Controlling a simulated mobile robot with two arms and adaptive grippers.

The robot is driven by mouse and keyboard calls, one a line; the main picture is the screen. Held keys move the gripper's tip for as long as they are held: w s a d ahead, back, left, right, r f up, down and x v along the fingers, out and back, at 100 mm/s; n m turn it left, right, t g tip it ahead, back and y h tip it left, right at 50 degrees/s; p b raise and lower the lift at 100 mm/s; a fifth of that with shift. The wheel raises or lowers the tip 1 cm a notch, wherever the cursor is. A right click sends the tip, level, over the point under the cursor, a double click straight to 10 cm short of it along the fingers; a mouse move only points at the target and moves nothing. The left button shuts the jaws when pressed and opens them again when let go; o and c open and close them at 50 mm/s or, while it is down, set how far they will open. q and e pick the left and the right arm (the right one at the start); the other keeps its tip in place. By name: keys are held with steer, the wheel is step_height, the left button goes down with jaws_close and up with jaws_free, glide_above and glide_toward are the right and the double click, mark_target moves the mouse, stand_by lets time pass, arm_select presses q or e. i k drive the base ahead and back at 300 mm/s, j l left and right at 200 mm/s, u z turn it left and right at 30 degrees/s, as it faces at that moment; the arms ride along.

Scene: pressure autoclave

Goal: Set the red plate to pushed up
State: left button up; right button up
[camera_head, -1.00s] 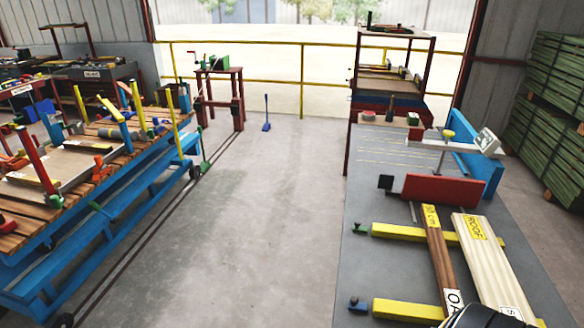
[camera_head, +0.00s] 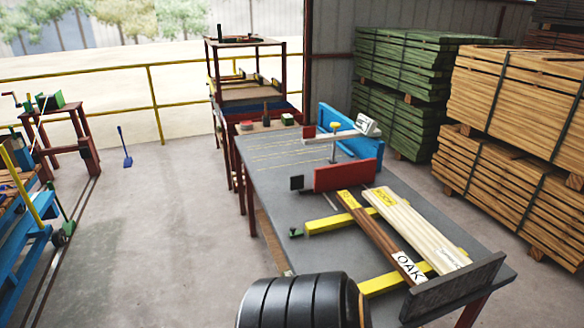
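The red plate (camera_head: 347,175) stands on edge on the grey workbench (camera_head: 285,207), right of the middle of the view. A small black block (camera_head: 297,183) is at its left end. A blue upright plate (camera_head: 350,130) stands behind it, with a pale arm, a yellow knob (camera_head: 335,127) and a white display box (camera_head: 367,125) between or above them. The red plate is apart from any part of me that shows. Neither gripper shows; only a black ribbed rounded part, apparently of my arm, covers the bottom middle.
An oak board (camera_head: 380,235) and a paler board (camera_head: 415,228) lie on yellow bars (camera_head: 330,222) in front of the red plate. A dark grey slab (camera_head: 455,290) stands at the bench's near end. Stacked lumber (camera_head: 515,100) is at right.

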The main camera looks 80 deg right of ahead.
mark_target(332, 178)
steer(key=i+z, duration=0.6)
steer(key=z, duration=0.2)
steer(key=i+z, duration=0.35)
steer(key=k+j, duration=0.05)
